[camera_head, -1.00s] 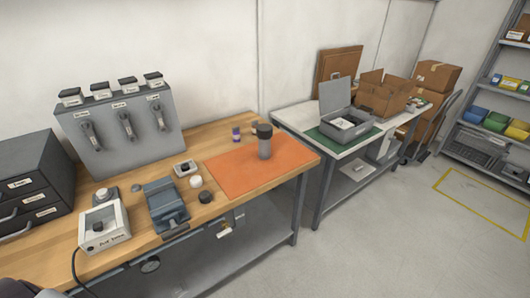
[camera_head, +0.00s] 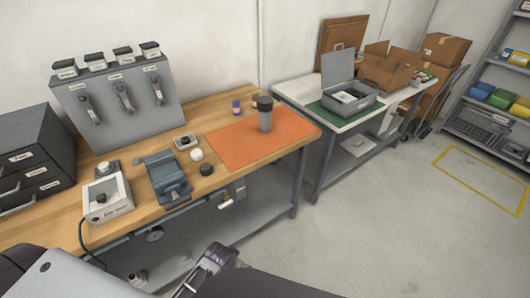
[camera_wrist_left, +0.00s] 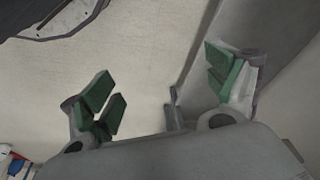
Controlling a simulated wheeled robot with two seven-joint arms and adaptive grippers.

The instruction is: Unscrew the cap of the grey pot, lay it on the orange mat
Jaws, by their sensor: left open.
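The grey pot (camera_head: 265,122) stands upright on the right part of the orange mat (camera_head: 235,148). A dark cap (camera_head: 263,102) sits on top of it. The mat lies flat on the right end of the wooden bench, with bare space left of the pot. My left gripper (camera_wrist_left: 163,85) is open in the left wrist view, its green-padded fingers wide apart with nothing between them. A part of my left arm shows low in the head view, in front of the bench and well away from the pot. My right gripper is out of view.
A blue vise (camera_head: 165,178), a grey box with a knob (camera_head: 107,198), a white ball (camera_head: 196,155) and a dark round piece (camera_head: 206,169) stand left of the mat. A small purple-labelled bottle (camera_head: 236,107) stands behind it. The floor (camera_head: 400,230) at right is clear.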

